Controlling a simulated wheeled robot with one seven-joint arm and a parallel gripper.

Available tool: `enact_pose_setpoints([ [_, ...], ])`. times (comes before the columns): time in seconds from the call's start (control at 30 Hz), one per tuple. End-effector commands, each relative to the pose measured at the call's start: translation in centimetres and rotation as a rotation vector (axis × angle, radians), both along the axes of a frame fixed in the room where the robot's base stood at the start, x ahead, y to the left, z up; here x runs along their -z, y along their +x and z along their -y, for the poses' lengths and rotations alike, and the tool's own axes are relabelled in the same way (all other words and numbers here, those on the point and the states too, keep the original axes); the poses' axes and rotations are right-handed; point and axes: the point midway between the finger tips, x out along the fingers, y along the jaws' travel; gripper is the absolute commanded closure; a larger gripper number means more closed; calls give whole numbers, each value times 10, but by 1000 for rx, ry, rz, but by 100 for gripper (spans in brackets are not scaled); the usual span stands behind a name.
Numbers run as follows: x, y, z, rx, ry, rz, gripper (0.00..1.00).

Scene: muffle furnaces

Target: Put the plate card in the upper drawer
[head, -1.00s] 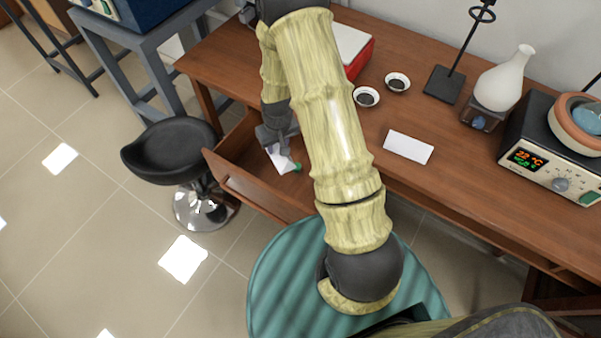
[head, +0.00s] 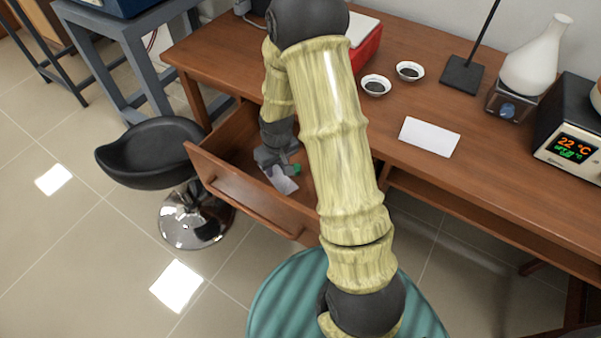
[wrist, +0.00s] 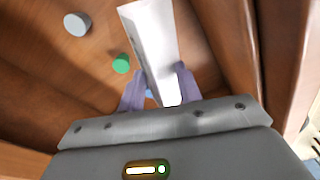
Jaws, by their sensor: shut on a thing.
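The plate card (head: 283,180) is a white flat piece. It also shows in the wrist view (wrist: 150,38), gripped at its near end between the two pale purple fingers. My gripper (head: 274,162) is shut on it, down inside the open wooden drawer (head: 245,192) under the desk. In the wrist view my gripper (wrist: 160,90) points at the drawer's floor, with the card's far end extending away from the fingers. I cannot tell whether the card touches the floor. My arm hides part of the drawer's right side.
A green cap (wrist: 121,63) and a grey round piece (wrist: 77,23) lie in the drawer near the card. On the desk are another white card (head: 430,137), two small dishes (head: 376,85), a red box (head: 368,48) and a white flask (head: 535,58). A black stool (head: 152,155) stands left of the drawer.

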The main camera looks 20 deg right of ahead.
Motion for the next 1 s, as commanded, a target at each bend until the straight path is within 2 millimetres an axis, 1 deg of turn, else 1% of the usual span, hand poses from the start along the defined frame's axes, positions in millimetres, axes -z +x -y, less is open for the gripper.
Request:
enact_pose_setpoints([
  [0.23, -1, 0, 1, 2, 0, 0, 90],
  [0.3, 1, 0, 1, 2, 0, -1, 90],
  [0.37, 7, 0, 0, 1, 0, -1, 90],
  [0.6, 50, -1, -2, -3, 0, -3, 90],
  [0.67, 57, -1, -2, -3, 0, -2, 90],
  [0.77, 62, 0, -1, -2, 0, 1, 90],
  [1.0, 62, 0, 0, 0, 0, 1, 90],
])
